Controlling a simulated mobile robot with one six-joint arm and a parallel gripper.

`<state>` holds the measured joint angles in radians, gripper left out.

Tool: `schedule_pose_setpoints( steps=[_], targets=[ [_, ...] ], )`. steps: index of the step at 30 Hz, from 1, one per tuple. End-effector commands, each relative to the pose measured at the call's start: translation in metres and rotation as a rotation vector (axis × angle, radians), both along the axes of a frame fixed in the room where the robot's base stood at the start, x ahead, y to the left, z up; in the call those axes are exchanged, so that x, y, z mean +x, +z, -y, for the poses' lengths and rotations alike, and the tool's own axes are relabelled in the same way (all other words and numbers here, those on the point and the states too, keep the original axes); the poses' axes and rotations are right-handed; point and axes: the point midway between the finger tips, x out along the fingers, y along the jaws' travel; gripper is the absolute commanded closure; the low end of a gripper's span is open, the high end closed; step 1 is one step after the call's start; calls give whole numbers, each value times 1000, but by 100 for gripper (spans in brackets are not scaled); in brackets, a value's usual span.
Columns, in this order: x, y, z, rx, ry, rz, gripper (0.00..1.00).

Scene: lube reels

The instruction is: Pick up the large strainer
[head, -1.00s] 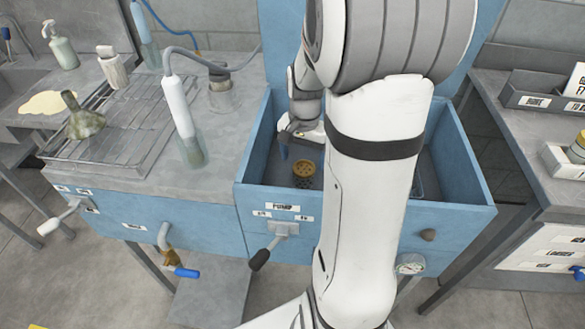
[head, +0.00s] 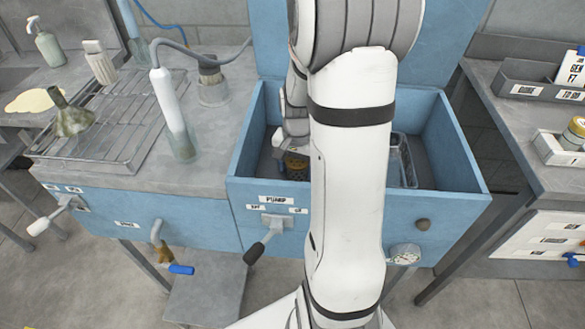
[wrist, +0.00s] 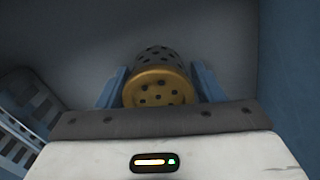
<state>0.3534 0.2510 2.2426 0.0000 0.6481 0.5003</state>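The strainer is a dark perforated cylinder with a brass-coloured, holed end cap (wrist: 160,88). It is in the blue bin (head: 465,150), and in the head view a bit of its yellowish cap (head: 296,165) shows below my gripper. My gripper (wrist: 160,85) has one blue finger on each side of the strainer in the wrist view. The fingers look open around it; whether either touches it is hard to tell. In the head view my gripper (head: 284,150) is low inside the bin, partly hidden by my arm.
A grey slotted basket (head: 402,160) stands in the bin to the right of the strainer; it also shows in the wrist view (wrist: 30,115). The bin's walls surround my gripper.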

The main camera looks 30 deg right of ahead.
Motion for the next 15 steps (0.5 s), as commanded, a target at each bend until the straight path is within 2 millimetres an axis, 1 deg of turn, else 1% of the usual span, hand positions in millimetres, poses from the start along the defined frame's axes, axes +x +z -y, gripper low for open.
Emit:
schedule_pose_setpoints(
  steps=[1,2,12,13,15],
  targets=[
    [0,0,0,0,0,0,43],
    [0,0,0,0,0,0,46],
    [0,0,0,0,-1,0,73],
    [0,0,0,0,-1,0,75],
    [0,0,0,-1,-1,1,75]
  ],
)
